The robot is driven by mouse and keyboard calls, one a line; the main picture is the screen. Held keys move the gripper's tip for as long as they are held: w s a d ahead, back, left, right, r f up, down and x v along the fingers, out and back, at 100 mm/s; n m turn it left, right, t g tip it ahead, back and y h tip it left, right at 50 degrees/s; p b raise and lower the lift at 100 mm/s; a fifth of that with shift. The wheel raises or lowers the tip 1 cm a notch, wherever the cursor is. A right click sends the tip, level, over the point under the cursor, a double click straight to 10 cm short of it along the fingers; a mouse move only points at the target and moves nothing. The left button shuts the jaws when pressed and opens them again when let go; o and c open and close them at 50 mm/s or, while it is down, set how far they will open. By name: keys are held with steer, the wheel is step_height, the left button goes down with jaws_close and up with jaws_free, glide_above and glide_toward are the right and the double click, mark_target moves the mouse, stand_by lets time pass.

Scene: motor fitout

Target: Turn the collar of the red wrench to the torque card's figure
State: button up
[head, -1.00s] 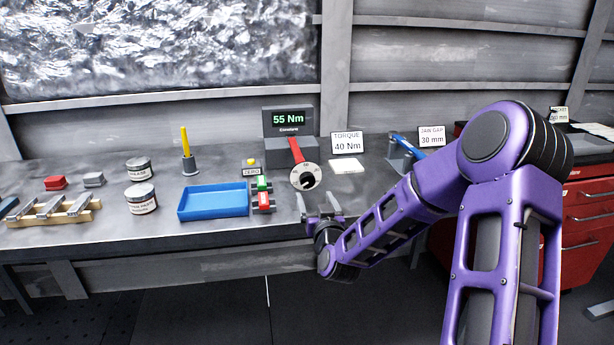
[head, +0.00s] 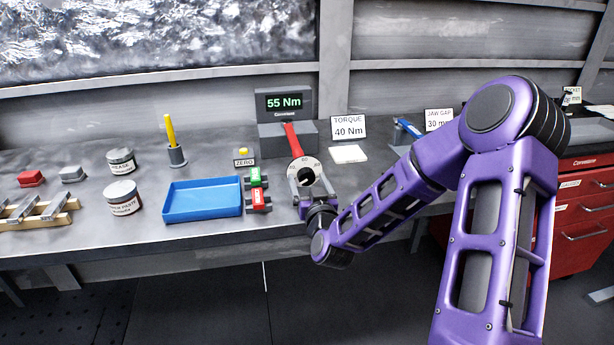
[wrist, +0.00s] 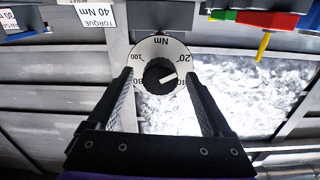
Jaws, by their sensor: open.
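The red wrench (head: 291,138) rests on the stand on the bench, its round white dial (head: 303,163) facing me. The dial's black collar (wrist: 160,77) has a white pointer, which in the wrist view points right, close to the figure 40 that my finger partly covers. The torque card (head: 348,129) reads 40 Nm. The display (head: 285,103) above the wrench reads 55 Nm. My gripper (head: 313,190) is open just in front of the dial.
A blue tray (head: 203,215), a green and a red block (head: 259,198) and a ZERO button (head: 243,153) are left of the wrench. A white pad (head: 348,154) and a blue wrench (head: 408,130) are to the right. Cans (head: 122,198) stand further left.

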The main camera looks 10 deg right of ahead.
jaws_close()
stand_by(0.5)
steer(key=shift+m, duration=0.4)
steer(key=m+b, duration=0.2)
steer(key=m, duration=0.2)
steer(key=shift+m+b, duration=0.35)
steer(key=shift+m, duration=0.05)
steer(key=m+b, duration=0.1)
steer(key=m, duration=0.5)
steer(key=shift+r, duration=0.1)
